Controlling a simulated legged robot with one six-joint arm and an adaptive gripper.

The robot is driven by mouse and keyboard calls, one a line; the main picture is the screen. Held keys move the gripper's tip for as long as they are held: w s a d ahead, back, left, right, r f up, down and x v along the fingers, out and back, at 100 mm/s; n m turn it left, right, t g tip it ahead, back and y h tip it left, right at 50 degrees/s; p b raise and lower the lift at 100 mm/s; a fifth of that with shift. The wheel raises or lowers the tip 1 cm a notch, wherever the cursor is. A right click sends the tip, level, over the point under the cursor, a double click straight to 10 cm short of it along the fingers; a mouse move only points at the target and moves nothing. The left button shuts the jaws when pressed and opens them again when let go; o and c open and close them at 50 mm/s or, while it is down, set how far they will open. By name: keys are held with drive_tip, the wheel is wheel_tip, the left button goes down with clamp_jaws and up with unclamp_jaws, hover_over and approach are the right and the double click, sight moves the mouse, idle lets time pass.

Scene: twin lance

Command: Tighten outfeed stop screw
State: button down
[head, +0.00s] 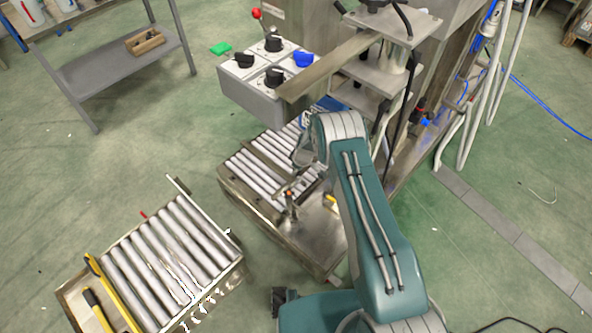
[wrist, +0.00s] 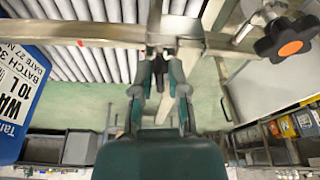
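A black star knob with an orange centre (wrist: 287,40), which looks like the stop screw, is at the upper right of the wrist view. A small orange-topped knob on a post (head: 290,195) stands at the roller conveyor's end in the head view. My gripper (wrist: 160,62) shows its two fingers apart in the wrist view, well left of the star knob. A metal bar with a clamp block (wrist: 120,34) crosses just beyond the fingertips; I cannot tell whether they touch it.
A blue labelled container (wrist: 22,95) is at the left of the wrist view. A second roller conveyor (head: 150,265) with yellow-handled tools stands front left. A grey control box (head: 262,85) overhangs the near conveyor (head: 245,190). Green floor between the conveyors is clear.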

drive_tip(key=m, duration=0.4)
drive_tip(key=shift+t+h, duration=0.3)
drive_tip(key=shift+t, duration=0.1)
drive_tip(key=shift+s+f+m, duration=0.1)
drive_tip(key=shift+m, duration=0.7)
drive_tip(key=shift+m+h, duration=0.5)
drive_tip(key=shift+m, duration=1.1)
drive_tip(key=shift+m+h, duration=0.3)
drive_tip(key=shift+m, duration=0.9)
drive_tip(key=shift+m+h, duration=0.3)
drive_tip(key=shift+m, duration=0.7)
